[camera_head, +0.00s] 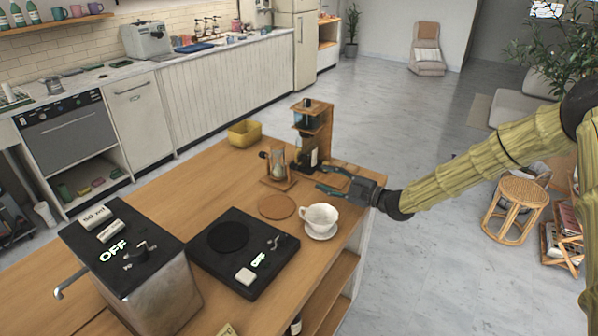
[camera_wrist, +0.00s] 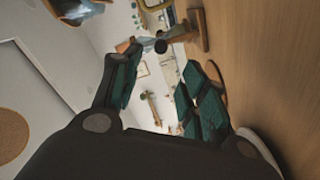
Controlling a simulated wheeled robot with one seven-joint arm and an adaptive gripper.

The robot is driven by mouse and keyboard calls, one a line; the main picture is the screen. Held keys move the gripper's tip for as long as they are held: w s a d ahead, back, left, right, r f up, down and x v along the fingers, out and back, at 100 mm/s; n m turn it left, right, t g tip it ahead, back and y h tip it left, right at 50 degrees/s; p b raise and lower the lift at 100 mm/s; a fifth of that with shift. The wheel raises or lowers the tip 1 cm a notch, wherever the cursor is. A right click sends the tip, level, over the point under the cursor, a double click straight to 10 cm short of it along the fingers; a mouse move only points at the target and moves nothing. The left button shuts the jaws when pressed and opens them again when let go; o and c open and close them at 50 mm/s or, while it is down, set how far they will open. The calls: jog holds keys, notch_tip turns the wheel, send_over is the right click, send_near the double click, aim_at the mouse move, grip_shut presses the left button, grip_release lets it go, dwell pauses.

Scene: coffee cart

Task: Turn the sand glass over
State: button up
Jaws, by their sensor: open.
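The sand glass (camera_head: 278,164) stands upright on the wooden counter, a clear glass in a small wooden stand with a dark knob at its left side. In the wrist view the sand glass (camera_wrist: 180,37) appears sideways near the top, its wooden base against the counter. My gripper (camera_head: 328,179) is open and empty, low over the counter to the right of the sand glass and apart from it. In the wrist view, my gripper's (camera_wrist: 163,82) dark green finger pads are spread wide with nothing between them.
A wooden coffee device (camera_head: 313,130) stands close behind the sand glass, with a yellow container (camera_head: 244,133) to its left. A white cup (camera_head: 320,217) on a saucer and a round brown coaster (camera_head: 277,207) lie in front. A black hot plate (camera_head: 243,252) is nearer.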

aim_at(297, 168)
jog(key=shift+w+f, duration=0.25)
jog(key=shift+f, duration=0.05)
jog(key=shift+w+r, duration=0.1)
jog(key=p+x, duration=0.3)
jog(key=x, duration=0.7)
jog(key=shift+a, duration=0.35)
grip_shut()
